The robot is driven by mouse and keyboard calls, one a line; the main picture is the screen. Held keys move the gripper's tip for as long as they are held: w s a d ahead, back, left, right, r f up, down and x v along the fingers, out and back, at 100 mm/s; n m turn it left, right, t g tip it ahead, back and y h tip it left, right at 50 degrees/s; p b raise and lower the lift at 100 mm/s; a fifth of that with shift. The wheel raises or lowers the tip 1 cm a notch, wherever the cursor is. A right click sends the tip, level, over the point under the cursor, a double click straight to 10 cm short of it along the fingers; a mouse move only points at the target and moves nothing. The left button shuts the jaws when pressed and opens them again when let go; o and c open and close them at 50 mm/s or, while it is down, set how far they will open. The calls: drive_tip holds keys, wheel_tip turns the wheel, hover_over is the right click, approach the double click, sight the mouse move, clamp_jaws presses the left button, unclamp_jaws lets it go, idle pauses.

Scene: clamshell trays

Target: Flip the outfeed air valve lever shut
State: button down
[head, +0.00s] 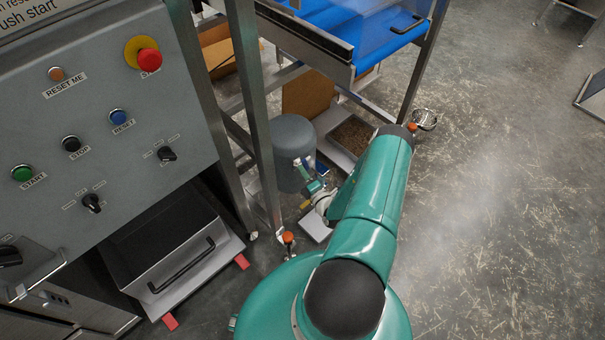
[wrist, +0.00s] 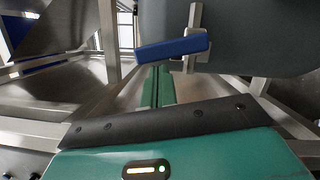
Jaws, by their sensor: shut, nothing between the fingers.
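The blue valve lever (wrist: 172,48) is in the upper middle of the wrist view, on a metal fitting (wrist: 192,20) at the side of the dark grey tank (wrist: 250,35). It lies nearly level in that picture, crosswise to the fitting's upright stem. My gripper (wrist: 155,74) is shut and empty. Its green fingers end just below the lever's left part in the wrist view; I cannot tell whether they touch it. In the head view the grey tank (head: 292,142) stands under the conveyor, with my gripper low at its right side, small and partly hidden by my arm.
A control panel (head: 100,110) with buttons and a red stop knob (head: 149,61) stands at left. A steel post (head: 254,125) rises left of the tank. A blue conveyor (head: 345,20) is above, and a debris tray (head: 352,133) lies behind. Floor at right is open, with hazy air.

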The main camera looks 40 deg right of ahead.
drive_tip(key=m, duration=0.1)
drive_tip(key=d+r+m, duration=0.1)
drive_tip(key=m, duration=0.1)
drive_tip(key=shift+d+g, duration=0.2)
drive_tip(key=shift+g, duration=0.2)
drive_tip(key=shift+a, duration=0.1)
